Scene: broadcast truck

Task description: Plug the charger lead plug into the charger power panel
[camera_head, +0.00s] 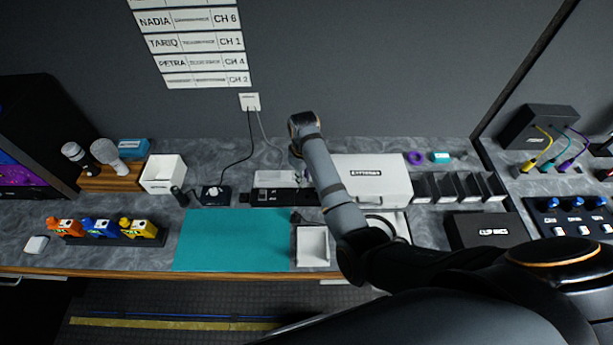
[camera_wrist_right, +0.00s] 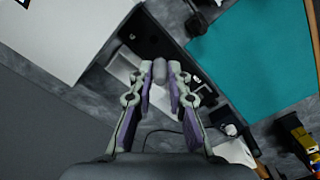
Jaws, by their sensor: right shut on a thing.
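My right gripper (camera_head: 297,168) reaches down beside its forearm, above the back of the bench, partly hidden by the arm. In the right wrist view the gripper (camera_wrist_right: 160,82) is shut on a grey rounded plug (camera_wrist_right: 160,71), held between its fingertips. A black panel strip (camera_head: 270,197) lies below and in front of it, behind the teal mat. The strip, which looks like the charger power panel, also shows in the right wrist view (camera_wrist_right: 152,42) beyond the plug. I cannot tell whether the plug touches it. My left gripper is out of view.
A white case (camera_head: 372,182) stands right of the panel, a black device with a knob (camera_head: 212,194) left of it. A wall socket (camera_head: 250,101) has two leads hanging down. The teal mat (camera_head: 232,240) is clear. A white tray (camera_head: 313,247) sits at the front.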

